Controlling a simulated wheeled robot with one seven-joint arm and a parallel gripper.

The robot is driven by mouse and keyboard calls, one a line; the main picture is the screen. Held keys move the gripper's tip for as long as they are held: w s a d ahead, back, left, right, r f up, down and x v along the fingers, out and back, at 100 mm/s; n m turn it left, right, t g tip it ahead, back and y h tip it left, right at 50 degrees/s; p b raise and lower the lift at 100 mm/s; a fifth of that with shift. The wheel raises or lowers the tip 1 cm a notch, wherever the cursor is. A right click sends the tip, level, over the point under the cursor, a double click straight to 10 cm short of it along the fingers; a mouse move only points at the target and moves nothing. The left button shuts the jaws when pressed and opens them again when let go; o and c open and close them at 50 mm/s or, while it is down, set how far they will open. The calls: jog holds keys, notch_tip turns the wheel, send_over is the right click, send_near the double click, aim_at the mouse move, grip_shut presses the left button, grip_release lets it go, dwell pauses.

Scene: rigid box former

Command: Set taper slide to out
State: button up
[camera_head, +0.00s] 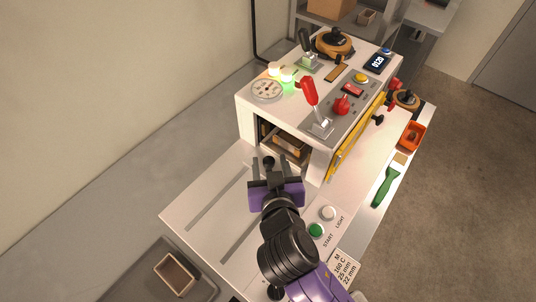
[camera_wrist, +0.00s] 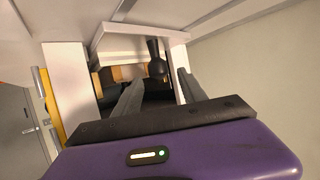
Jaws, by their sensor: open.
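My gripper (camera_head: 275,165) is open at the front opening of the white machine (camera_head: 315,165), low over the table. In the wrist view, which looks upside down, its two grey fingers (camera_wrist: 157,95) stand apart and point into the opening. A dark knob (camera_wrist: 157,62) shows in the opening, between and beyond the fingertips, with no clear contact. It may be the handle of the taper slide, but I see no label to confirm this. The gripper and shadow hide much of the opening, and I cannot tell the slide's position.
White pillars (camera_wrist: 68,85) flank the opening. A red-handled lever (camera_head: 309,92), a red knob (camera_head: 342,105) and a dial (camera_head: 267,89) sit on top. A yellow bar (camera_head: 358,137) runs along the right side. Green START button (camera_head: 316,230) is near my arm. The left tabletop (camera_head: 190,205) is clear.

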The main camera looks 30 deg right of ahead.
jog(key=shift+x, duration=1.3)
grip_shut()
dwell(0.5)
